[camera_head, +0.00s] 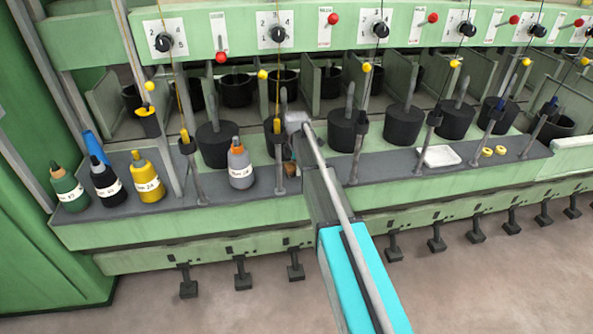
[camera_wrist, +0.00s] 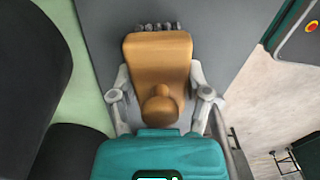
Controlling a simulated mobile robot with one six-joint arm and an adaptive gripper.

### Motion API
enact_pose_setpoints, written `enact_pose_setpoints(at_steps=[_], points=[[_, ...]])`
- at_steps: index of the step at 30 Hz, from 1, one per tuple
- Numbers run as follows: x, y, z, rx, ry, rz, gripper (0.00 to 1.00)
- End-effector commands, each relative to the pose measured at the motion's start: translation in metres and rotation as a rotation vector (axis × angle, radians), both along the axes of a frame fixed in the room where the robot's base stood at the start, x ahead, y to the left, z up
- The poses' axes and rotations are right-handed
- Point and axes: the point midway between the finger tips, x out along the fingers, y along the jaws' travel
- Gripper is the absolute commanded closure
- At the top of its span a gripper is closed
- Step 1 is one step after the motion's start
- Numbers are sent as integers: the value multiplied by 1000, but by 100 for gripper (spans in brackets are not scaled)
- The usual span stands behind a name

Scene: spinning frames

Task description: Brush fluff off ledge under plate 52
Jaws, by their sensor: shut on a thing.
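My gripper (camera_wrist: 160,80) is shut on a wooden brush (camera_wrist: 157,50), one finger on each side of it. Its dark bristles (camera_wrist: 153,26) point to the top of the wrist view, over the grey ledge (camera_wrist: 200,25); I cannot tell whether they touch it. In the head view a small brown part of the brush (camera_head: 290,169) shows beside my arm, at the middle of the ledge (camera_head: 225,197); the gripper is mostly hidden there. White plates (camera_head: 325,28) sit on the green rail above; I cannot read 52 on any. I cannot make out any fluff.
On the ledge stand green (camera_head: 69,190), black (camera_head: 105,183), yellow (camera_head: 146,178) and grey (camera_head: 240,165) bottles. A white tray (camera_head: 439,156) and yellow rings (camera_head: 493,151) lie to the right.

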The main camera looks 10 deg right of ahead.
Motion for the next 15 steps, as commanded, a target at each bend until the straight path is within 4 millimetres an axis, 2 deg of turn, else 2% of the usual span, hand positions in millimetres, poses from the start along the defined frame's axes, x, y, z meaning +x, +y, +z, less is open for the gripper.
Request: enact_pose_setpoints(at_steps=[6,15], points=[[12,0,1,0,0,0,82],[13,0,1,0,1,0,82]])
